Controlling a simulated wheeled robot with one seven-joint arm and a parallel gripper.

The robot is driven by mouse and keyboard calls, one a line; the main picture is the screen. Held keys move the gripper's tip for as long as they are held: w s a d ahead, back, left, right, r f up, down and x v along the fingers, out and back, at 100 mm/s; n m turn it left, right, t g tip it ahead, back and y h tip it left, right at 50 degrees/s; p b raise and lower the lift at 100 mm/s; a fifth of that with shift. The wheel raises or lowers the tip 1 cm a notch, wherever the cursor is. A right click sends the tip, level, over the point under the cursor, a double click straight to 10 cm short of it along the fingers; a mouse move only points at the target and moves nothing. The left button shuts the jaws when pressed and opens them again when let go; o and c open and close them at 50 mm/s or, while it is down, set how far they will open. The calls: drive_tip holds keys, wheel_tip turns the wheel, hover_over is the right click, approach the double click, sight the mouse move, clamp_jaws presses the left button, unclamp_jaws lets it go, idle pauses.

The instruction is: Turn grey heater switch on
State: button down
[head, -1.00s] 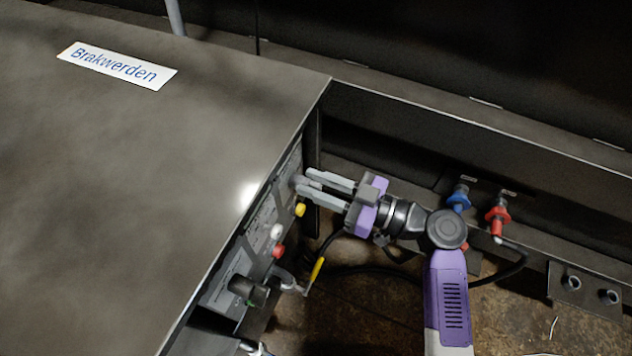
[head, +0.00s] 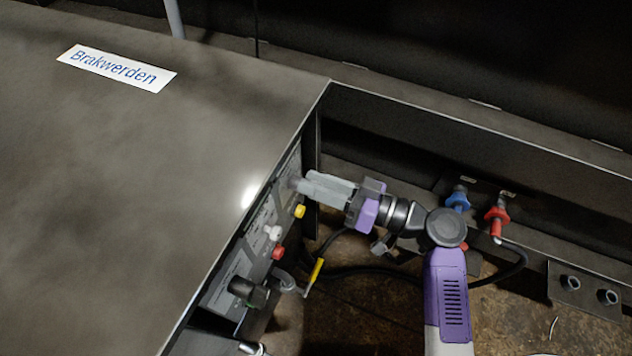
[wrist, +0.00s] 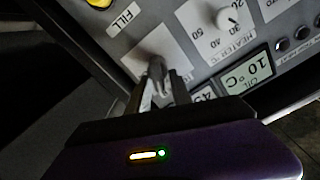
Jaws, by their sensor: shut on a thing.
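The grey heater switch (wrist: 156,66) sits on a pale square plate on the control panel (wrist: 195,58) in the wrist view. My gripper (wrist: 160,86) has its two fingers closed about it, and they hide much of the switch. In the head view my gripper (head: 306,184) reaches left to the panel's upper end, with its fingers turned so that they overlap. The switch itself is mostly hidden there by the fingertips. I cannot tell its exact angle.
A heater dial (wrist: 228,18) and a display reading 10°C (wrist: 246,70) sit beside the switch. Below my gripper are a yellow button (head: 299,211), a white knob (head: 273,232), a red button (head: 278,252) and a black knob (head: 247,290). Blue (head: 458,201) and red (head: 497,216) fittings stand right.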

drive_tip(key=m, duration=0.2)
drive_tip(key=m+p, duration=0.1)
drive_tip(key=m, duration=0.1)
drive_tip(key=m+p, duration=0.1)
drive_tip(key=m, duration=0.1)
drive_tip(key=shift+w+d+f, duration=0.15)
drive_tip(key=shift+w+f, duration=0.1)
drive_tip(key=shift+w, duration=0.05)
drive_tip(key=m+p, duration=0.1)
drive_tip(key=m, duration=0.3)
drive_tip(key=shift+f, duration=0.2)
drive_tip(key=shift+w+f+m+p, duration=0.15)
drive_tip(key=shift+m+p, duration=0.3)
drive_tip(key=shift+m, duration=0.25)
drive_tip(key=shift+s+f+m+p, duration=0.15)
drive_tip(key=shift+m+p, duration=0.3)
drive_tip(key=shift+m, duration=0.25)
drive_tip(key=shift+w, duration=0.1)
drive_tip(key=c, duration=1.5)
unclamp_jaws()
drive_tip(key=shift+o, duration=0.2)
drive_tip(key=v, duration=0.8)
